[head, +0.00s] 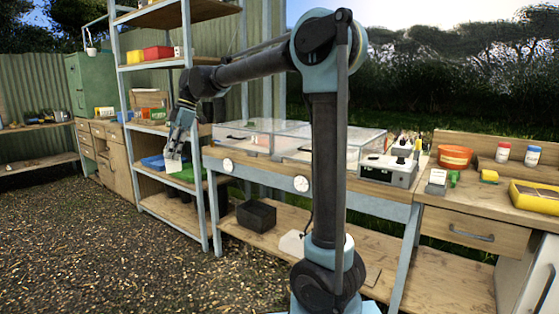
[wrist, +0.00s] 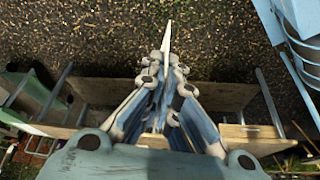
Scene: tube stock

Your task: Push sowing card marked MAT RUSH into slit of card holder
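A small white card (head: 173,165) hangs below my gripper (head: 177,143) in the head view, in front of the shelf rack. In the wrist view, my gripper (wrist: 163,72) is closed on the card (wrist: 168,38), which shows nearly edge-on as a thin pale strip beyond the fingertips. The writing on the card is too small to read, so I cannot confirm MAT RUSH. I cannot make out the card holder or its slit in either view.
The rack's shelf (head: 152,130) is close to my gripper. A blue tray (head: 152,162) and a green tray (head: 190,173) sit near the card. A bench with clear-lidded boxes (head: 250,136) stands to the right. Gravel (head: 90,240) in front is open.

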